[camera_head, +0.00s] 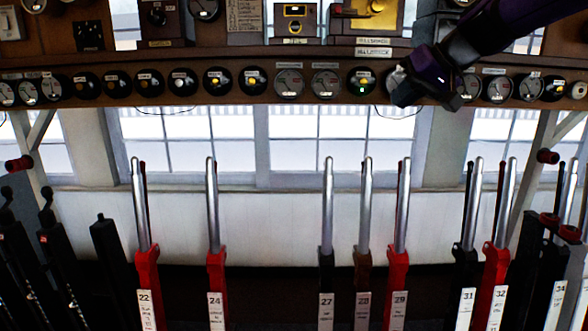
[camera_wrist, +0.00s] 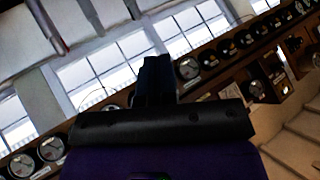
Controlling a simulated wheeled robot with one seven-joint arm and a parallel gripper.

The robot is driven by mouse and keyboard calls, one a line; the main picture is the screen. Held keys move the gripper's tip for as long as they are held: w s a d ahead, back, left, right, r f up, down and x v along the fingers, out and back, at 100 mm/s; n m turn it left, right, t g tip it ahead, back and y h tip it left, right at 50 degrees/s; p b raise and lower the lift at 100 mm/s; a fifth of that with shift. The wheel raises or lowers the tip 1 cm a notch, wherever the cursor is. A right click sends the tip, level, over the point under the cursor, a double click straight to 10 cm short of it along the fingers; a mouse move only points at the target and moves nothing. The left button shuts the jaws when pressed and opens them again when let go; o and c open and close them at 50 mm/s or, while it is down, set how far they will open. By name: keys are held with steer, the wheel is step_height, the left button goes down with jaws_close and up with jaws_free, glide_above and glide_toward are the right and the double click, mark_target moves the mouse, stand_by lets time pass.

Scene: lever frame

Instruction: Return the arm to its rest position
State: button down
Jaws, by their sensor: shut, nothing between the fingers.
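My arm comes in from the top right of the head view, dark purple and black. My gripper (camera_head: 399,88) is in front of the row of round dials on the shelf, right of centre, with its tip pointing left and down. In the wrist view my gripper (camera_wrist: 155,72) shows as a dark block with its fingers together. It is shut and holds nothing. The levers stand below it and apart from it, among them the red lever 29 (camera_head: 398,267) and the brown lever 28 (camera_head: 363,270).
The instrument shelf (camera_head: 225,96) runs across the top with dials and wooden boxes on it. Upright levers with silver handles, such as lever 22 (camera_head: 147,264) and lever 32 (camera_head: 495,266), fill the lower part. Clear space lies between lever 24 (camera_head: 216,266) and lever 27 (camera_head: 326,267).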

steer(key=s+d+f+h, duration=0.2)
steer(key=s+d+f, duration=0.1)
steer(key=s, duration=0.6)
steer(key=s+d+f+m+g+h, duration=0.1)
steer(key=s+f, duration=0.4)
steer(key=s, duration=0.5)
steer(key=s+d+f+m+h, duration=0.1)
steer(key=s+d+f+h, duration=0.2)
steer(key=s, duration=0.7)
steer(key=shift+d+f+g+h, duration=0.3)
steer(key=shift+d+f, duration=0.65)
steer(key=shift+d, duration=0.05)
